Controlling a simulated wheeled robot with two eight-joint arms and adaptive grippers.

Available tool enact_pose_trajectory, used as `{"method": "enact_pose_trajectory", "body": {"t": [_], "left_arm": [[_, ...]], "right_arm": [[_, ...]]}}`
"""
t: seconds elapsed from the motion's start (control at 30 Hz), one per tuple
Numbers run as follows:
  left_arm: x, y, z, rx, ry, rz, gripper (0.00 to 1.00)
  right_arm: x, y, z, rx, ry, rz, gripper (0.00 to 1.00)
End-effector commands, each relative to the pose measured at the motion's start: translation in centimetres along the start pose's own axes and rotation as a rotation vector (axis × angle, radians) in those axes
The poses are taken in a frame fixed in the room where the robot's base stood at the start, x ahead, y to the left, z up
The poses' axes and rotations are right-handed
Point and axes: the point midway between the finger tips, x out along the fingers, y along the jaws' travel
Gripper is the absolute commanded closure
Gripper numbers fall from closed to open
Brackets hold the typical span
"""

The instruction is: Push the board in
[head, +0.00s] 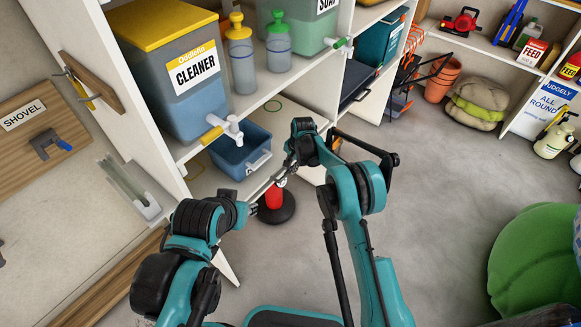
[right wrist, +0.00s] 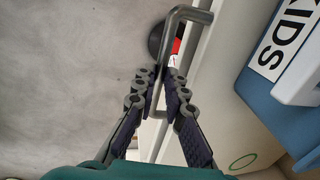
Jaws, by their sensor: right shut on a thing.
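The board (head: 308,172) is a white panel at the lower shelf, partly hidden by my right arm. In the right wrist view the board (right wrist: 206,75) has a grey metal bar handle (right wrist: 186,14) on its edge. My right gripper (right wrist: 163,78) is shut on this handle, with its fingers on either side of the bar. In the head view my right gripper (head: 286,172) is at the board's front edge, small and partly hidden by its wrist. My left gripper (head: 248,208) is low in front of the shelf, away from the handle; its fingers are too small to judge.
A red post (head: 273,197) on a round black base stands on the floor close to the grippers.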

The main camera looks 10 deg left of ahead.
Motion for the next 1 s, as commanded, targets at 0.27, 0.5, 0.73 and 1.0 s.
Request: {"method": "enact_pose_trajectory", "body": {"t": [0.27, 0.5, 0.73, 1.0], "left_arm": [[0.0, 0.0, 0.0, 0.000, 0.000, 0.000, 0.67], [0.0, 0.0, 0.0, 0.000, 0.000, 0.000, 0.67], [0.0, 0.0, 0.0, 0.000, 0.000, 0.000, 0.67], [0.0, 0.0, 0.0, 0.000, 0.000, 0.000, 0.67]], "right_arm": [[0.0, -0.5, 0.0, 0.000, 0.003, -0.012, 1.00], [0.0, -0.4, 0.0, 0.000, 0.002, -0.011, 0.68], [-0.1, -0.3, 0.0, 0.000, 0.002, -0.008, 0.68], [-4.1, -0.3, 0.0, 0.000, 0.001, -0.007, 0.68]]}}
